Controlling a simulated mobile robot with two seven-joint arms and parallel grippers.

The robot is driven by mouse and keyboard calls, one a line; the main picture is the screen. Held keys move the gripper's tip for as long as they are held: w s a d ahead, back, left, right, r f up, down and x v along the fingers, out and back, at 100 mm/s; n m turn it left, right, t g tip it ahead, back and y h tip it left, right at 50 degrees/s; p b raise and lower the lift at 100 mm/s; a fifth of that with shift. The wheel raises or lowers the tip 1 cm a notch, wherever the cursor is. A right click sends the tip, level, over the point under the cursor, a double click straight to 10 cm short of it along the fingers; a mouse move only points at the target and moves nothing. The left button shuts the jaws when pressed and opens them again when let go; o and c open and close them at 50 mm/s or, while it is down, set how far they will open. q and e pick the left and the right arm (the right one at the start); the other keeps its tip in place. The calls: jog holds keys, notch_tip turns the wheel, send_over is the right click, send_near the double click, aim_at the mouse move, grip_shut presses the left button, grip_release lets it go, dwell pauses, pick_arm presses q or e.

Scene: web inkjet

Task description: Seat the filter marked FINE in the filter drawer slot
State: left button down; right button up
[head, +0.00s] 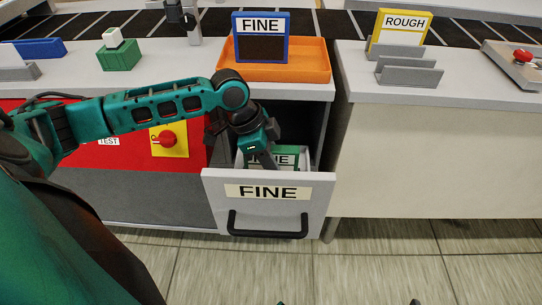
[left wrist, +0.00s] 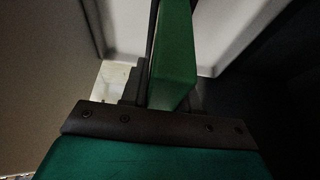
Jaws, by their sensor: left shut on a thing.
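A blue-framed filter marked FINE (head: 262,47) stands upright in an orange tray (head: 306,70) on the counter. Below it, a grey drawer marked FINE (head: 303,208) is pulled open. A green-framed filter (head: 288,152) stands inside the drawer, its label partly hidden by my gripper. My left gripper (head: 268,160) reaches down into the drawer and is shut on this green-framed filter. In the left wrist view the green edge of that filter (left wrist: 174,60) runs between the fingers. I cannot tell whether it sits in the slot. My right gripper is not in view.
A yellow filter marked ROUGH (head: 401,30) stands by a grey rack (head: 408,74) on the right counter. A green block (head: 119,56) sits at the back left. The floor in front is clear.

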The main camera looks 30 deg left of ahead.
pick_arm(q)
jog(key=shift+f, duration=0.5)
jog(key=c, duration=0.8)
grip_release()
jog(key=shift+c, duration=0.2)
jog(key=shift+r, duration=0.3)
jog(key=p+v, duration=0.3)
jog(key=v, duration=0.9)
jog(key=shift+r, duration=0.35)
